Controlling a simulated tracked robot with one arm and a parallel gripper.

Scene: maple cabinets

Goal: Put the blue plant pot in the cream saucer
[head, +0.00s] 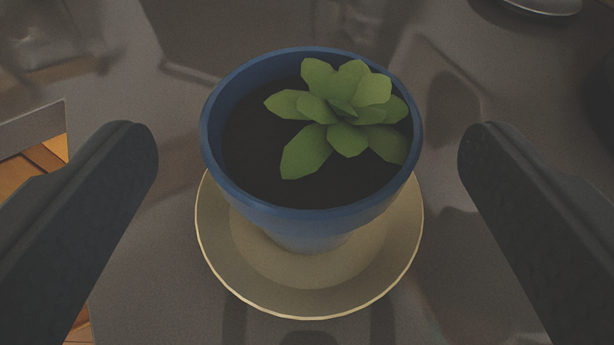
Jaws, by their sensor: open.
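The blue plant pot (310,222) with dark soil and a green succulent stands upright in the middle of the head view. It appears to rest inside the cream saucer (310,306), whose rim shows at the front and sides; the pot hides the saucer's back part. My gripper (308,150) is open, with one dark finger left of the pot and one right of it. There is a clear gap between each finger and the pot, so neither touches it.
The grey counter (130,260) around the saucer is mostly bare. The counter's edge and wooden cabinet parts (30,165) show at the left. Part of a round metallic object (545,6) shows at the top right.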

